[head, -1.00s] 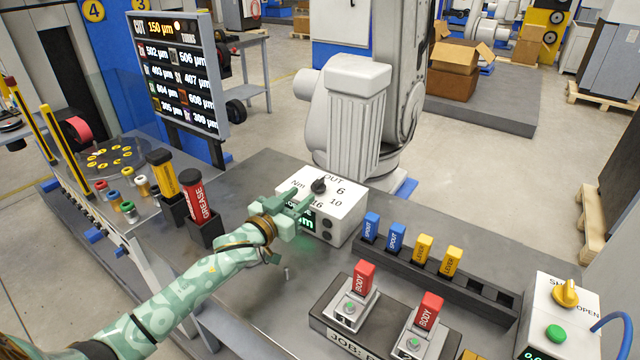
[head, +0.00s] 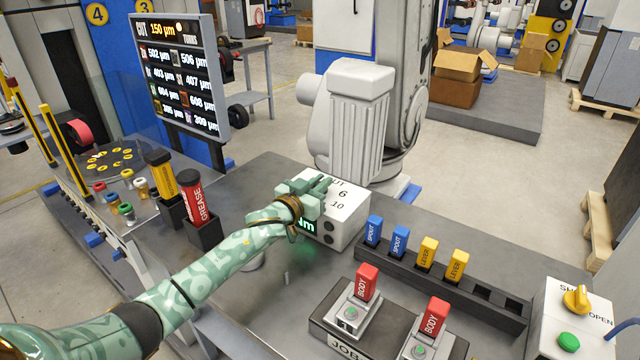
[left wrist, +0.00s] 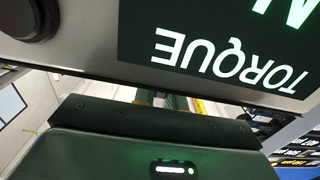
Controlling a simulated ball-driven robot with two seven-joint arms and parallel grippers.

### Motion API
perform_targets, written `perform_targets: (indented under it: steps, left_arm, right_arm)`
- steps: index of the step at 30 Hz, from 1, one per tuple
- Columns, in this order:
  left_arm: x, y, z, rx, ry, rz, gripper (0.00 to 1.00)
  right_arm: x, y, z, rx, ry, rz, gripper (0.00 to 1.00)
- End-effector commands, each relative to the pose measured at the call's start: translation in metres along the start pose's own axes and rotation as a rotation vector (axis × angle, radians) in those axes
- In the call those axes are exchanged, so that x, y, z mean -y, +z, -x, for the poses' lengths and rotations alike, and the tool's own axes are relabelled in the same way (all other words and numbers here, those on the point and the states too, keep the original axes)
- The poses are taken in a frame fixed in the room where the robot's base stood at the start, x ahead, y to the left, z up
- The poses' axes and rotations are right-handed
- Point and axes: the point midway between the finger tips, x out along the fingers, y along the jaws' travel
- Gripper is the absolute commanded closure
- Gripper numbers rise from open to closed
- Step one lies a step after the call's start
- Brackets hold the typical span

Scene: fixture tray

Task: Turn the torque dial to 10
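The white torque box (head: 350,215) stands on the bench, with "6" and "10" printed on its top, a green-lit display and dark round buttons on its front. My left gripper (head: 318,186) is over the left part of the box top and hides the dial. Whether its fingers touch or hold the dial cannot be seen. In the left wrist view the box front (left wrist: 95,58) is close, with the display (left wrist: 225,50) reading "TORQUE" upside down; the fingertips are not clear there. My right gripper is not in view.
Red body blocks (head: 367,282) sit in front. A grey robot arm (head: 360,120) stands behind the box.

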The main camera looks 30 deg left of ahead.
Motion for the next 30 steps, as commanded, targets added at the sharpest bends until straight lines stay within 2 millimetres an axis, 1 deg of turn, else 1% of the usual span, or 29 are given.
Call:
perform_targets:
  steps: [8, 13, 17, 23, 30]
  left_arm:
    - [0.001, -0.001, 0.000, 0.001, 0.024, -0.003, 1.00]
    - [0.002, -0.002, 0.000, 0.001, 0.097, -0.007, 1.00]
    - [0.003, -0.001, 0.000, 0.001, 0.187, -0.009, 1.00]
    - [0.004, 0.003, -0.001, 0.002, 0.358, -0.007, 1.00]
    - [0.003, 0.007, -0.001, 0.003, 0.554, -0.003, 1.00]
  right_arm:
    - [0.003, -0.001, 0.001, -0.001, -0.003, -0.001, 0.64]
    - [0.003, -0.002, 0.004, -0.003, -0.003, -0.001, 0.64]
    - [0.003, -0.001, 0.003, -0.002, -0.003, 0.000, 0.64]
    - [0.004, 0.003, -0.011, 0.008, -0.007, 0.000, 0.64]
    - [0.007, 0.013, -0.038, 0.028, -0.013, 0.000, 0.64]
